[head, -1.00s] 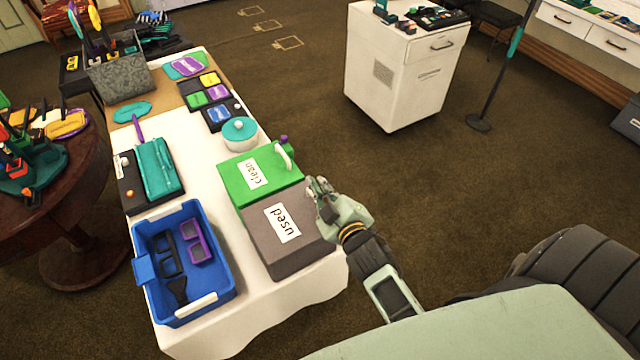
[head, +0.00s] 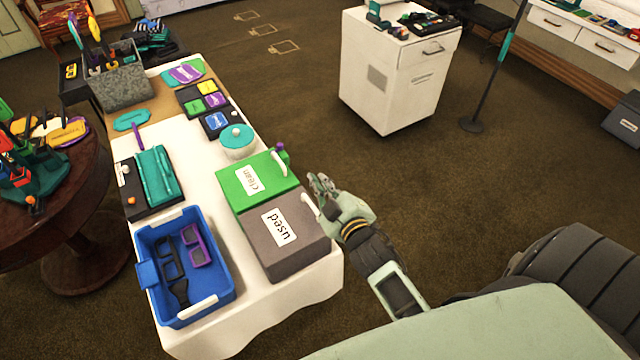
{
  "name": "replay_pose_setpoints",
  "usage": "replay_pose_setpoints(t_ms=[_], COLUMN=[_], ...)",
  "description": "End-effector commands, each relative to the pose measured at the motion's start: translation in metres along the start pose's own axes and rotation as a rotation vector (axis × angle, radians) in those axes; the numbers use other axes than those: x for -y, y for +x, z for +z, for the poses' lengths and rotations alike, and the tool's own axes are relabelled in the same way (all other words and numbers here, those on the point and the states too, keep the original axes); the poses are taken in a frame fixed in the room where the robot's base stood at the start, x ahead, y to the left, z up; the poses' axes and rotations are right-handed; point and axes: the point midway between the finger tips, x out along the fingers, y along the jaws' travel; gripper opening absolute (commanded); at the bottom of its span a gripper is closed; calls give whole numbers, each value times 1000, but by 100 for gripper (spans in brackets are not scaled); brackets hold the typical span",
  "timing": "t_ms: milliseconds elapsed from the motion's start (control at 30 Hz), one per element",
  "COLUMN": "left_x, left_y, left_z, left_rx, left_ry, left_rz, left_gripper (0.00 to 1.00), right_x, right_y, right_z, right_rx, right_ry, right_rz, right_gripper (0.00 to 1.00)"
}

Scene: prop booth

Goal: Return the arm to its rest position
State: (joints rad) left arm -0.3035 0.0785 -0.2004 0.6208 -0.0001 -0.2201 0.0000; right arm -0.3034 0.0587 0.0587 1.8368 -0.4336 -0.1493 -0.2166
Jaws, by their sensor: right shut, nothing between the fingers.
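My right gripper (head: 322,187) is shut and empty. It hangs just right of the table edge, beside the grey box labelled "used" (head: 268,258) and the green box labelled "clean" (head: 262,192). Both boxes look closed, and each has a white handle on its right side. My right arm comes in from the lower right. My left gripper and arm are not in the head view.
The white-covered table (head: 208,160) also holds a blue bin (head: 221,309) with glasses frames inside and a teal-lidded pot (head: 236,137). A round wooden table (head: 85,215) stands at left. A white cabinet (head: 392,88) stands at the back.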

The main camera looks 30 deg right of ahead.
Motion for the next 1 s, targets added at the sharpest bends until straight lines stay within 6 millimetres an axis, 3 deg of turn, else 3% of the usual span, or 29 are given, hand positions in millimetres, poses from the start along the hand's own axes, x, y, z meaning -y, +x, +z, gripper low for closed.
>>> replay_pose_setpoints(t_ms=[33,200,400,767,1000], left_x=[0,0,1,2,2], left_y=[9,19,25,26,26], left_z=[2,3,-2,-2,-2], left_rx=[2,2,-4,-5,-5], left_ry=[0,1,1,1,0], left_rz=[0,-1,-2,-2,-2], left_gripper=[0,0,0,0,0], right_x=[5,-2,-8,-11,4], right_y=[-13,-47,-74,-83,-91], right_z=[9,12,12,12,28], right_rx=[7,6,6,10,179], right_ry=[-1,-1,0,4,122], right_rz=[-6,-5,-4,-5,-75], right_gripper=[0,0,0,0,0])
